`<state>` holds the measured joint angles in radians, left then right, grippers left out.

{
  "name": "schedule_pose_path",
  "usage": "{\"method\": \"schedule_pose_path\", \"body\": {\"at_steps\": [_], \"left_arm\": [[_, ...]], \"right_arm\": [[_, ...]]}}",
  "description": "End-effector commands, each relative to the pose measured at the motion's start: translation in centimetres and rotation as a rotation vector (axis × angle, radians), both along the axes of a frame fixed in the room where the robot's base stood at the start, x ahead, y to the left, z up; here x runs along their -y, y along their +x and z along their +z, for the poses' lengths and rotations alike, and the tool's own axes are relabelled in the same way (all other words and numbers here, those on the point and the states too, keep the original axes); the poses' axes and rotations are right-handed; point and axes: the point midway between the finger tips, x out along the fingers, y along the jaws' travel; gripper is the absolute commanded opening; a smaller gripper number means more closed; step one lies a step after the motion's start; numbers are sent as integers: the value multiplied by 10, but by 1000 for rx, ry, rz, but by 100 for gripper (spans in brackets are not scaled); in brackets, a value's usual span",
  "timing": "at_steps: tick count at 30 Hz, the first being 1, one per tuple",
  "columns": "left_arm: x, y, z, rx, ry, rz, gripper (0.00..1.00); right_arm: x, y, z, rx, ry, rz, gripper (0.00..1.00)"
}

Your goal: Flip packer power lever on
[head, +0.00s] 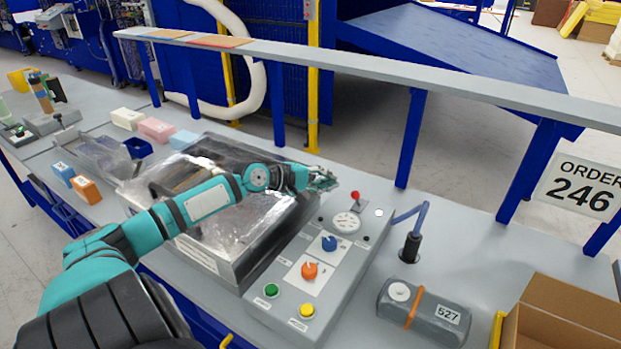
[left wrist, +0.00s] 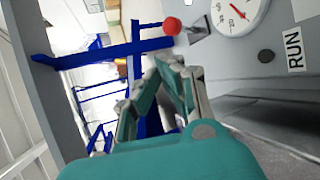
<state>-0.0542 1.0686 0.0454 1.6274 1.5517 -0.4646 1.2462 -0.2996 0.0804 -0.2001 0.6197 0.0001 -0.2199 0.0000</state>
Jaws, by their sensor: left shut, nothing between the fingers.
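The grey control panel (head: 281,302) stands on the table right of centre in the head view. Its power lever (head: 356,198) has a red knob and sits at the panel's far end; the red knob also shows in the left wrist view (left wrist: 172,26). My left gripper (head: 330,181) is shut and empty, just left of the lever and apart from it in the head view. In the left wrist view its fingers (left wrist: 170,72) point toward the area just below the red knob. The right gripper is not in view.
The panel carries a round gauge (head: 346,222), a blue knob (head: 329,243), an orange knob (head: 310,270), a green button (head: 271,290) and a yellow button (head: 307,310). A clear-covered machine (head: 222,225) lies under my left arm. A grey case (head: 424,310) and a cardboard box (head: 560,315) stand at right.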

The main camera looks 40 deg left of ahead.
Motion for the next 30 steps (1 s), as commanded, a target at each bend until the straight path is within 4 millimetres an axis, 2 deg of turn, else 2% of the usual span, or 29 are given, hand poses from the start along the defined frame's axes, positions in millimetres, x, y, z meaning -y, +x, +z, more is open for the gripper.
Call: {"method": "schedule_pose_path", "body": {"at_steps": [3, 12, 18, 30], "left_arm": [[-4, -17, 4, -4, 0, 1, 0], [-11, -46, 19, -1, -3, -1, 0], [-14, -53, 23, 0, 0, -1, 0], [-14, -53, 24, 1, -1, -1, 0]], "right_arm": [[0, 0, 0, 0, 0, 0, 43], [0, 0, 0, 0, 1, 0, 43], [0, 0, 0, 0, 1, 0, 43], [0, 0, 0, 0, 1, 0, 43]]}}
